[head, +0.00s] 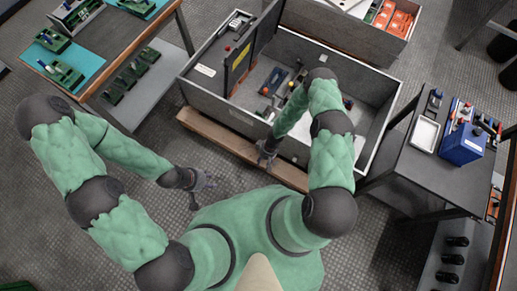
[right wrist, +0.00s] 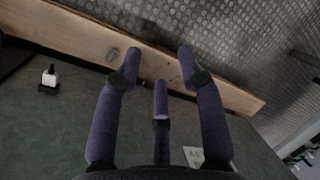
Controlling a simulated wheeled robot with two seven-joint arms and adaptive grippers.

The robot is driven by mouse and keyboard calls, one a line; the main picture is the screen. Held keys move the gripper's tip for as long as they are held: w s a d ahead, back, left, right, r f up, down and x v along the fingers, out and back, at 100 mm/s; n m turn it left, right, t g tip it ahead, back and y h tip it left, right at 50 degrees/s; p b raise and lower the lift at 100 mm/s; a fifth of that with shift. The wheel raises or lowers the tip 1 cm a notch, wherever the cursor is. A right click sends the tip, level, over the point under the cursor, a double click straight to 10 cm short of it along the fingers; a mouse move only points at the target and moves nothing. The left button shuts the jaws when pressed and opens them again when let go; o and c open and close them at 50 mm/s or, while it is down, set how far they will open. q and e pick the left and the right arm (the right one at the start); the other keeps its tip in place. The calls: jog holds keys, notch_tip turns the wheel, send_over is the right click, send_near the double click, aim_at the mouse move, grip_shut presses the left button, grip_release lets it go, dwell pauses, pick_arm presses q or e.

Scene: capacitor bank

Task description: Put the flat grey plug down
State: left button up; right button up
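In the head view the right gripper (head: 267,152) hangs over the plank along the front of the grey bin; the plug cannot be made out there. My left gripper (head: 203,184) is apart from everything, left of the plank, with its fingers spread and empty.
The grey bin (head: 212,98) holds several small parts and has an upright dark panel (head: 238,65). A dark table (head: 440,170) at right carries a white tray (head: 425,134) and a blue box (head: 462,145). Green parts stand on the left bench (head: 90,30). Floor at lower left is clear.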

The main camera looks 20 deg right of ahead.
jog(key=s+a+r+m, duration=0.1)
jog(key=s+a+r, duration=0.1)
jog(key=r, duration=0.5)
jog(key=s+a+r+m+t, duration=0.1)
jog(key=s+a+r+m, duration=0.1)
jog(key=r, duration=0.6)
jog(key=s+a+r+m+y, duration=0.1)
jog(key=s+r, duration=0.3)
jog(key=r, duration=0.4)
jog(key=shift+a+m+t, duration=0.3)
jog(key=shift+a+m, duration=0.1)
jog(key=shift+a, duration=0.3)
